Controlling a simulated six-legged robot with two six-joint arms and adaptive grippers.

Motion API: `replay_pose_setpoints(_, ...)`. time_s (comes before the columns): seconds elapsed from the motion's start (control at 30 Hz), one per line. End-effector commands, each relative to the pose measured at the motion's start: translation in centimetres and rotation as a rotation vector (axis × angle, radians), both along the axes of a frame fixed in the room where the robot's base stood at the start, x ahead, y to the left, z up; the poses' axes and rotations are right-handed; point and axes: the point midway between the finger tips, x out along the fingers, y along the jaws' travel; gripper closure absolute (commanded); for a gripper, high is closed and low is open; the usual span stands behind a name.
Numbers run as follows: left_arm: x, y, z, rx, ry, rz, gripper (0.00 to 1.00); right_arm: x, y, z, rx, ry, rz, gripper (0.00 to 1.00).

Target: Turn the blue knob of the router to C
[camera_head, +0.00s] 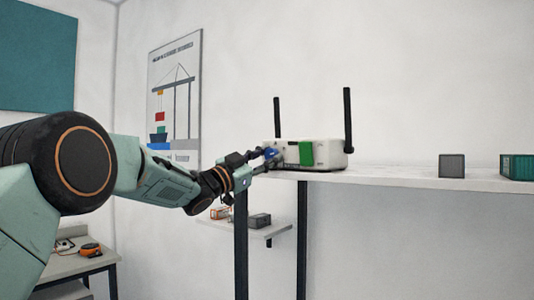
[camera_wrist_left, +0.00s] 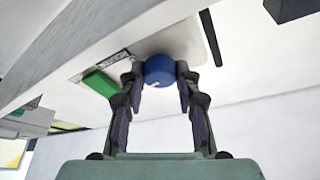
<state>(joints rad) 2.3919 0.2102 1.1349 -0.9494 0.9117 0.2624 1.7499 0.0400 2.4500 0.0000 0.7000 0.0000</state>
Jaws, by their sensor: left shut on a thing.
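The router (camera_head: 327,152) is a white box with two black antennas on a white shelf. The blue knob (camera_head: 270,153) is on its front, partly hidden by my left gripper (camera_head: 262,160). In the left wrist view the blue knob (camera_wrist_left: 159,71) sits between the two fingertips of my left gripper (camera_wrist_left: 160,78), which touch it from both sides. A green block (camera_head: 306,152) shows on the router's front, right of the knob. Lettering beside the knob is too small or covered to read, so the knob's setting cannot be told. My right gripper is not in view.
The white shelf (camera_head: 400,177) has dark legs below. A grey cube (camera_head: 452,165) and a green container (camera_head: 517,167) stand to the right of the router. A lower shelf (camera_head: 272,230) holds small boxes. A side table (camera_head: 75,265) stands at lower left.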

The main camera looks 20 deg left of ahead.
Motion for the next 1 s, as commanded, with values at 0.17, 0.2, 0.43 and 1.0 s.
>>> replay_pose_setpoints(0.17, 0.0, 0.2, 0.5, 0.155, -0.06, 0.002, 0.99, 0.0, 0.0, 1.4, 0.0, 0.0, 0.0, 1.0)
replay_pose_setpoints(0.2, 0.0, 0.2, 0.5, 0.191, -0.073, 0.001, 0.99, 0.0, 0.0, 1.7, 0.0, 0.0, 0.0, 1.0)
replay_pose_setpoints(0.43, 0.1, 0.2, 0.6, 0.393, -0.145, 0.003, 0.99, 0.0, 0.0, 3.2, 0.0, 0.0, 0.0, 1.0)
replay_pose_setpoints(1.0, 0.1, 0.2, 0.6, 0.728, -0.267, 0.003, 0.99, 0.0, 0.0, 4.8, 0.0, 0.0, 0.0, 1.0)
